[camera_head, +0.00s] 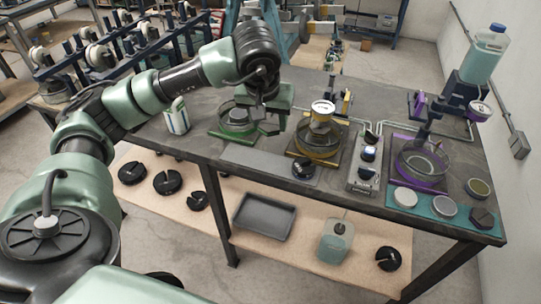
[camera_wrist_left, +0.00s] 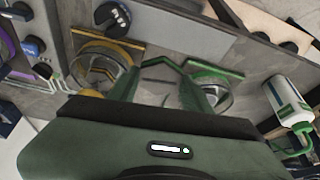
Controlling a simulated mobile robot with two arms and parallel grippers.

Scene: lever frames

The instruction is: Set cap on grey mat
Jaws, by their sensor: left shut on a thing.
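The grey mat (camera_head: 252,163) lies flat along the front edge of the dark table; it also shows in the left wrist view (camera_wrist_left: 190,32). A small round black-and-white piece (camera_head: 304,170) sits at the mat's right end. I cannot tell whether it is the cap. My left gripper (camera_head: 270,127) is above the table, behind the mat, between the green-based dish and the yellow-based dish. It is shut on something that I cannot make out. In the left wrist view its fingers (camera_wrist_left: 160,88) point toward the table. My right gripper is out of view.
A green-based dish (camera_head: 232,131) and a yellow-based dish (camera_head: 318,152) flank the gripper. A switch box (camera_head: 367,167) stands right of the mat. A teal mat (camera_head: 425,206) bears several discs. A white bottle (camera_head: 176,116) stands at left. The mat's left and middle are bare.

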